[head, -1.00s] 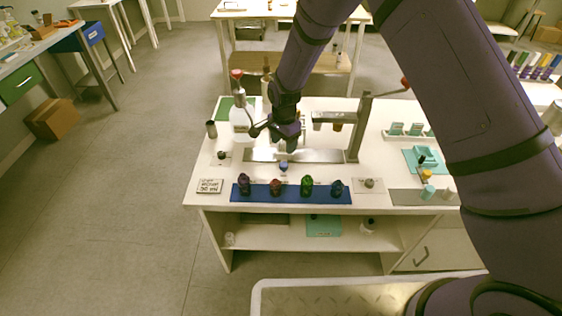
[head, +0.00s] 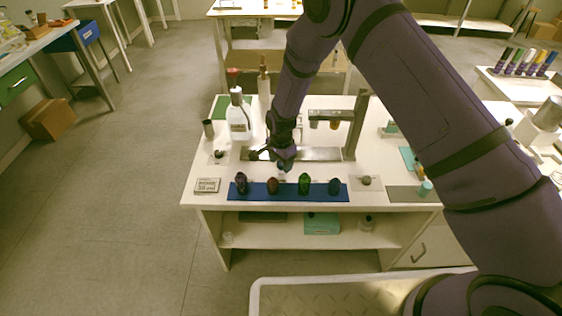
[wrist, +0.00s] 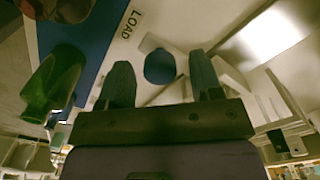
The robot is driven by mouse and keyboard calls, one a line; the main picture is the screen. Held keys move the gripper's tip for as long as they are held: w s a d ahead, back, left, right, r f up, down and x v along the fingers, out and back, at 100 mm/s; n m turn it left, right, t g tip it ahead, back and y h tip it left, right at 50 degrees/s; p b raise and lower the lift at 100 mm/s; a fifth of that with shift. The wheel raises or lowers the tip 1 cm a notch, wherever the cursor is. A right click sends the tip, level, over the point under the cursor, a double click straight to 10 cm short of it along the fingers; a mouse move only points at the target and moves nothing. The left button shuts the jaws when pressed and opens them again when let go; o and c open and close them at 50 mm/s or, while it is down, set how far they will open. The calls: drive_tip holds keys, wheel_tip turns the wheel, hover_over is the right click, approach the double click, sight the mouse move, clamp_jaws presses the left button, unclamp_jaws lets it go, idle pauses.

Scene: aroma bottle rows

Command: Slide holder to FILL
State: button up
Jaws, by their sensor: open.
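My gripper (head: 284,168) is low over the white table, just behind the bottle row. In the wrist view my gripper (wrist: 160,62) is open, with a finger on either side of a rounded blue piece (wrist: 160,67), which looks like the holder's handle. I cannot tell whether the fingers touch it. The word LOAD (wrist: 132,24) is printed on the white surface beside it. In the head view my gripper hides the blue piece. A metal rail plate (head: 320,154) lies behind, under a grey dispensing stand (head: 355,125). No FILL mark is readable.
A blue strip (head: 258,197) in front carries purple, red, green (head: 304,184) and dark blue bottles. The green bottle (wrist: 55,85) is close to my gripper in the wrist view. A clear bottle (head: 239,120) stands at the back left; a small sign (head: 207,185) lies front left.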

clamp_jaws()
drive_tip(key=a, duration=1.1)
drive_tip(key=shift+w+a+r, duration=0.1)
drive_tip(key=shift+w+a, duration=0.1)
unclamp_jaws()
drive_tip(key=shift+a, duration=0.1)
wheel_tip(320, 180, up, 11)
idle(0.4)
